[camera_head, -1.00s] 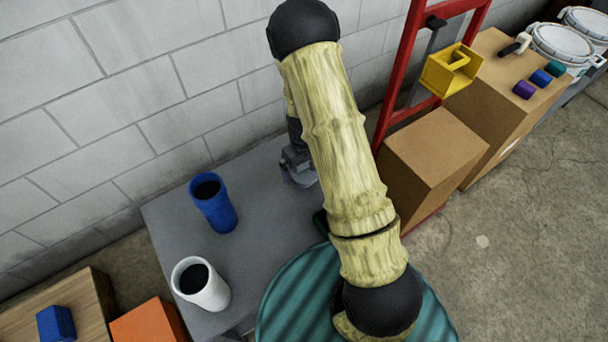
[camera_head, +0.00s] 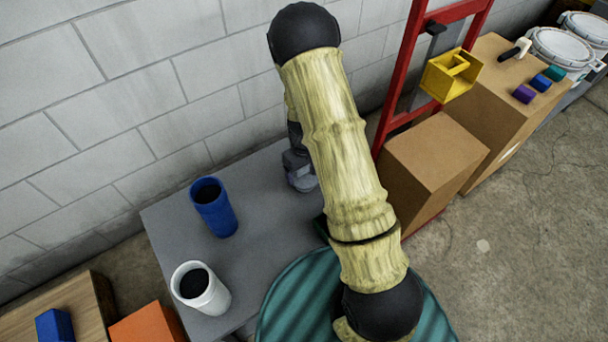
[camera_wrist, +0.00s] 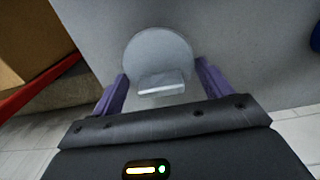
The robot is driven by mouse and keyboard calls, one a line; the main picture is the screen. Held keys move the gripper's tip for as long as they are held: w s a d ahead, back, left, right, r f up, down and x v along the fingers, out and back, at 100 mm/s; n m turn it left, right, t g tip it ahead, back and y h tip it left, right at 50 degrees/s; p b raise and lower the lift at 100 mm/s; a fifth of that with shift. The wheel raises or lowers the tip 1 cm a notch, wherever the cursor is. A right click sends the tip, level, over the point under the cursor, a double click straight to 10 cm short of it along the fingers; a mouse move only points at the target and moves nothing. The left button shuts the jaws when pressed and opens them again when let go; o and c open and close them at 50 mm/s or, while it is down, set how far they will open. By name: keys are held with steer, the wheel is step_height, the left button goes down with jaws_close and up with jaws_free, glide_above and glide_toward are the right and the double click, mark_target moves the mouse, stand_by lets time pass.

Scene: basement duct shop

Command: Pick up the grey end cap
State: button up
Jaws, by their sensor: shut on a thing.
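The grey end cap (camera_wrist: 158,52) is a round light-grey disc with a raised tab (camera_wrist: 161,84), low in front of my gripper in the wrist view. My gripper (camera_wrist: 165,84) has its purple fingers on either side of the cap, shut on it. In the head view my gripper (camera_head: 301,172) is at the back right of the grey table (camera_head: 262,215), close to the wall. My arm hides part of that area, and I cannot tell whether the cap still touches the table.
A blue cup (camera_head: 214,210) and a white cup (camera_head: 203,290) stand on the table's left part. A cardboard box (camera_head: 435,160) and a red hand truck (camera_head: 398,75) with a yellow bin (camera_head: 450,75) are at right.

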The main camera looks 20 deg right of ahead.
step_height(320, 180, up, 10)
steer(key=shift+r+p, duration=0.1)
steer(key=shift+p, duration=0.9)
step_height(320, 180, up, 25)
steer(key=m+p, duration=0.3)
steer(key=p, duration=3.4)
steer(key=shift+m, duration=0.3)
